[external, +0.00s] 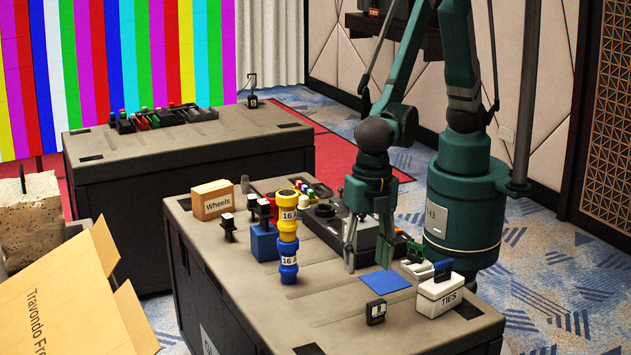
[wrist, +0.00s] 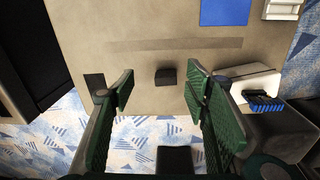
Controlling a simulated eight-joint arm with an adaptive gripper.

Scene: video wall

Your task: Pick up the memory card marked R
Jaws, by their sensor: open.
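A small upright black card-like piece with a pale label (external: 376,312) stands near the table's front edge. What seems to be the same dark piece (wrist: 166,76) is ahead of and between my fingers in the wrist view, apart from both. My gripper (external: 367,262) is open and empty, fingers pointing down; its spread fingers also show in the wrist view (wrist: 165,90). Other small black pieces with pale tops, one standing at the left (external: 228,228), are near a blue block (external: 264,243). I cannot read an R on any of them.
A blue mat (external: 384,283) lies by the standing piece, and a white TIES box (external: 440,295) is right of it. Stacked yellow and blue connectors (external: 288,240), a Wheels box (external: 212,200) and a black device (external: 335,228) occupy the rest. The table's front left is mostly clear.

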